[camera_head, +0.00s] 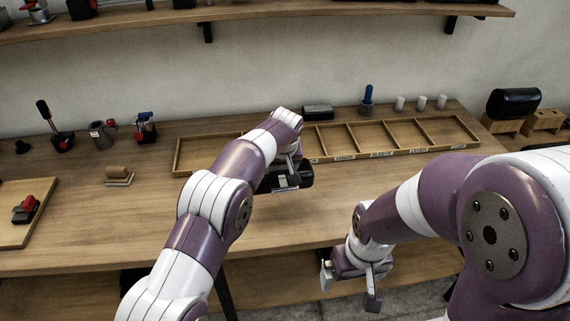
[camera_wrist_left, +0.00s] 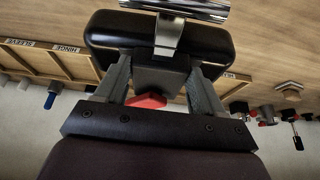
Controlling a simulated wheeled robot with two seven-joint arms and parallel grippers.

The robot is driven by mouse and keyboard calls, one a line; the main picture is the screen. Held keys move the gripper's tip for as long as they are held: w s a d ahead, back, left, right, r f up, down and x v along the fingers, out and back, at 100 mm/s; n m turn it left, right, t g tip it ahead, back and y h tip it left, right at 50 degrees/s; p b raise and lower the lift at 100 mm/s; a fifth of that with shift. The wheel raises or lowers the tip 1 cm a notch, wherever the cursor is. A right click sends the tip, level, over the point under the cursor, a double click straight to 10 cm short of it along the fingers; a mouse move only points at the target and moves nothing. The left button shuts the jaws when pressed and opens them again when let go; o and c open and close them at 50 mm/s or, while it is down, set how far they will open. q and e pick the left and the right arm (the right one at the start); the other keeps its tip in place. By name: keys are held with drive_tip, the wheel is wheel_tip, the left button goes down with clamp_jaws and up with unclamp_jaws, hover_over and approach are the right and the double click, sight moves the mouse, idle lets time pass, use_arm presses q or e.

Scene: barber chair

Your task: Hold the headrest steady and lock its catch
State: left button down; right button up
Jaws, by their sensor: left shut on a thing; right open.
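The black padded headrest (camera_wrist_left: 105,32) shows in the left wrist view, with a metal post (camera_wrist_left: 168,38) and a dark block (camera_wrist_left: 160,76) under it. A red catch (camera_wrist_left: 148,100) sits on that block, between my fingers. My left gripper (camera_wrist_left: 160,70) is shut on the block, one finger on each side. In the head view the headrest (camera_head: 298,177) is partly hidden behind my left gripper (camera_head: 287,166). My right gripper (camera_head: 350,285) is open and empty, lower right, in front of the table edge. Whether the catch is locked cannot be told.
A divided wooden tray (camera_head: 400,152) with labelled compartments lies behind on the wooden table (camera_head: 80,235). A black cushion (camera_head: 514,102) rests on wooden blocks at the right. Small clamps and a cup (camera_head: 101,135) stand at the back left. The table's front left is mostly clear.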

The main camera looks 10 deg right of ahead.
use_arm(q)
drive_tip(key=shift+w+a+f+b, duration=0.35)
drive_tip(key=shift+w+a+f, duration=0.5)
drive_tip(key=shift+a+f, duration=0.6)
drive_tip(key=shift+w+a+f+b, duration=0.3)
drive_tip(key=shift+w+a+f, duration=0.55)
drive_tip(key=shift+a+f, duration=0.55)
drive_tip(key=shift+w+a+f+b, duration=0.35)
drive_tip(key=shift+w+a+f, duration=0.5)
drive_tip(key=shift+a+f, duration=0.55)
drive_tip(key=shift+a+f+b, duration=0.2)
drive_tip(key=shift+f+b, duration=0.15)
drive_tip(key=shift+s+f, duration=0.1)
drive_tip(key=shift+f, duration=0.05)
drive_tip(key=shift+c, duration=0.2)
unclamp_jaws()
